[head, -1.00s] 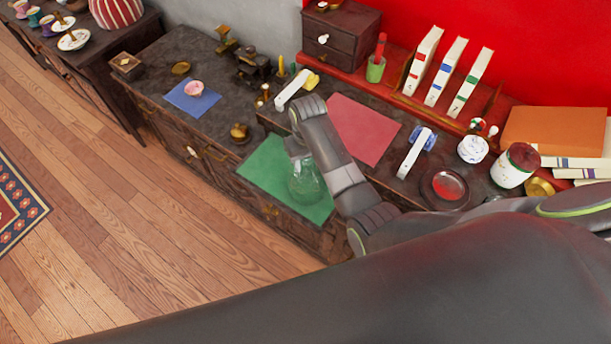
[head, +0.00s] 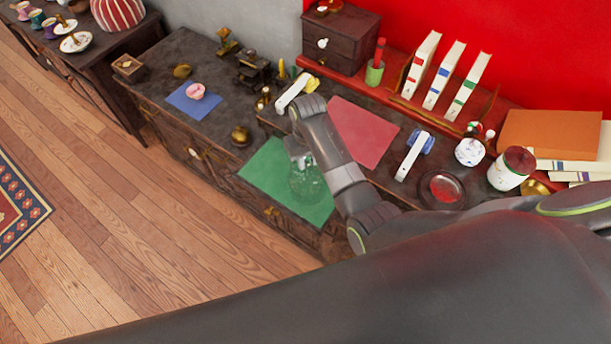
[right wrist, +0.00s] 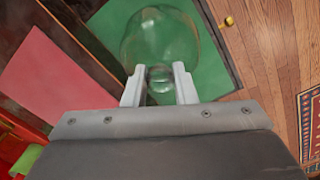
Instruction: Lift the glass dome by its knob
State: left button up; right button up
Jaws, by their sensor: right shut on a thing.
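The clear glass dome (head: 308,184) is over the green mat (head: 265,168) near the front edge of the dark cabinet. It also shows in the right wrist view (right wrist: 160,36), with its round knob (right wrist: 160,78) between my fingers. My right gripper (right wrist: 159,82) is shut on the knob from above. In the head view my right gripper (head: 300,160) is partly hidden by its own arm. I cannot tell whether the dome's rim touches the mat. My left gripper is not in view.
A pink cup (head: 195,91) sits on a blue mat (head: 184,104) to the left. A brass pot (head: 240,134) stands left of the green mat. A red mat (head: 365,133) lies behind my arm. Books (head: 443,75) and jars crowd the right. Open floor lies in front.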

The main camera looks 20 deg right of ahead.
jog(key=shift+w+r, duration=0.1)
jog(key=shift+r, duration=3.25)
jog(key=shift+f, duration=0.1)
